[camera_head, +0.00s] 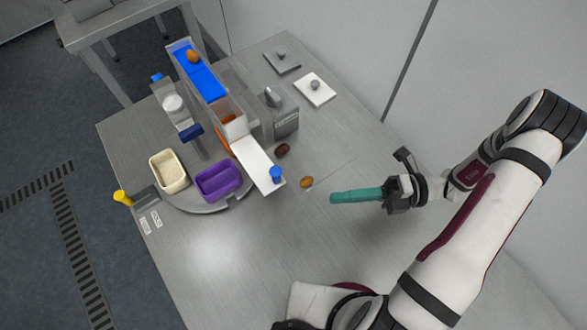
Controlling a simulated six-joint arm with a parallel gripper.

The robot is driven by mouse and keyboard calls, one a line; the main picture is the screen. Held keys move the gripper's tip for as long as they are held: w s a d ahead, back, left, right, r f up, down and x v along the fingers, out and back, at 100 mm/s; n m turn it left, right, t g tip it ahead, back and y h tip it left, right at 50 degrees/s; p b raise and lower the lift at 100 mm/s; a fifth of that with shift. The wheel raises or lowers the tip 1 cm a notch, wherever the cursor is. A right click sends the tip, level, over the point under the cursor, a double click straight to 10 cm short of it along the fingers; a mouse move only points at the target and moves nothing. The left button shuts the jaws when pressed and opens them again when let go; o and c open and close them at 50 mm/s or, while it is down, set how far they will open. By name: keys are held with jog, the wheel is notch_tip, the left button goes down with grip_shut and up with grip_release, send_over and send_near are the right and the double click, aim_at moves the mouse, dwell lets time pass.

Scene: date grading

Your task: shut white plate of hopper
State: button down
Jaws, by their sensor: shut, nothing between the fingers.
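The hopper (240,105) is a long clear-walled chute with a blue floor, standing on the grey table. A white plate (254,161) extends from its lower front end toward the table's middle, with a blue knob (276,174) near its outer end. The plate's exact tilt is hard to tell. My gripper (334,197) is right of the plate, apart from it, its long teal fingers together, empty and pointing left toward the knob side.
An orange date (193,56) sits high on the hopper. A dark date (282,150) and an orange-brown date (306,182) lie near the plate. A purple tray (204,193) and cream tray (157,173) stand left. A loose white square (311,97) with a grey knob lies behind. The front table is clear.

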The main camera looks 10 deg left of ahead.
aim_at(256, 159)
jog(key=a, duration=1)
jog(key=shift+w+a, duration=0.25)
jog(key=shift+w, duration=0.2)
jog(key=w+a, duration=0.6)
jog(key=shift+w+a, duration=0.3)
jog(key=shift+w, duration=0.1)
jog(key=shift+s, duration=0.1)
